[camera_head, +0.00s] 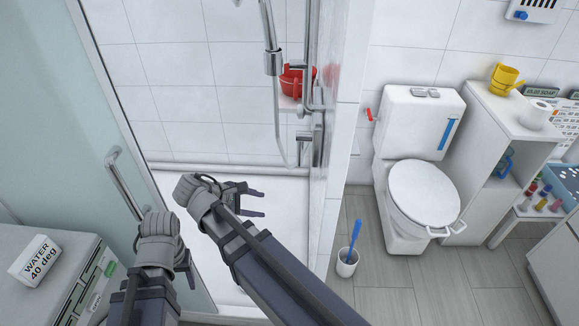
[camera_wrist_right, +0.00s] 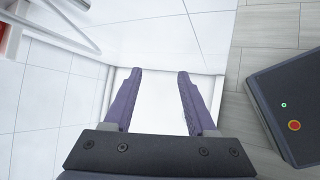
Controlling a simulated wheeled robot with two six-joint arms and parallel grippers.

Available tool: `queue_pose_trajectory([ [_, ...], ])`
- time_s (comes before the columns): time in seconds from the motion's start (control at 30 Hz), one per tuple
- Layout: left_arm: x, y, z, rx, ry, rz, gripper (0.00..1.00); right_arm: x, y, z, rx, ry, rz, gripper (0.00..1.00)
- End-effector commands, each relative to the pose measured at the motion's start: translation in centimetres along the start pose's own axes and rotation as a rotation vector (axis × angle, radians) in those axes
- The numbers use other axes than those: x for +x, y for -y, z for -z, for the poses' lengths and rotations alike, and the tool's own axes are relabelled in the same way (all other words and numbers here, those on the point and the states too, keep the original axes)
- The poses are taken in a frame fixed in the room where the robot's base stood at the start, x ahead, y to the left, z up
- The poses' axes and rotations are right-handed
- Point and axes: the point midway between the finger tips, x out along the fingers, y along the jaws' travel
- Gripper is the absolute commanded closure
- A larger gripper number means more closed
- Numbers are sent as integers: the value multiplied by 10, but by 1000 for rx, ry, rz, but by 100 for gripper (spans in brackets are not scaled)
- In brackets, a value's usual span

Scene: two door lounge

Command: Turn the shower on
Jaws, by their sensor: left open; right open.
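The shower is a chrome fixture on the white tiled wall in the head view. It has a vertical rail with a hand shower (camera_head: 273,62), a hose (camera_head: 278,130) and a chrome mixer (camera_head: 317,140) on the wall's right edge. How its control is set cannot be told. My right gripper (camera_head: 256,200) is open and empty, below and left of the mixer, above the white shower tray (camera_head: 285,215). In the right wrist view its two fingers (camera_wrist_right: 159,72) are apart with nothing between them. My left gripper (camera_head: 188,268) is open at lower left, partly hidden by its wrist.
A glass door (camera_head: 50,110) with a chrome handle (camera_head: 126,185) stands at left. A red container (camera_head: 291,82) sits on a shower shelf. A toilet (camera_head: 423,195) and brush holder (camera_head: 347,263) stand right of the wall.

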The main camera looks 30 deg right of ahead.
Motion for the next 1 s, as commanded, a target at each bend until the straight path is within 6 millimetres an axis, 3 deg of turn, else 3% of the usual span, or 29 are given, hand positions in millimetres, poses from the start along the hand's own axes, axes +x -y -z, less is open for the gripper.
queue_pose_trajectory([
  [0.03, 17, -2, 1, 0, 0, 0, 43, 12, -7, 5, -45, 43, -33, 43],
  [0.2, 54, -5, 3, 0, 0, 0, 43, 34, -44, -3, -259, 257, -149, 43],
  [0.4, 95, -9, 6, 0, 0, 0, 43, 39, -87, -18, -526, 586, -215, 43],
  [0.6, 106, -10, 6, 1, 0, 0, 43, 31, -106, -29, -643, 750, -208, 43],
  [0.77, 105, -10, 6, 1, 0, 0, 43, 28, -108, -32, -658, 771, -206, 43],
  [1.0, 105, -10, 6, 1, 0, 0, 43, 46, -118, -48, -655, 769, -204, 43],
])
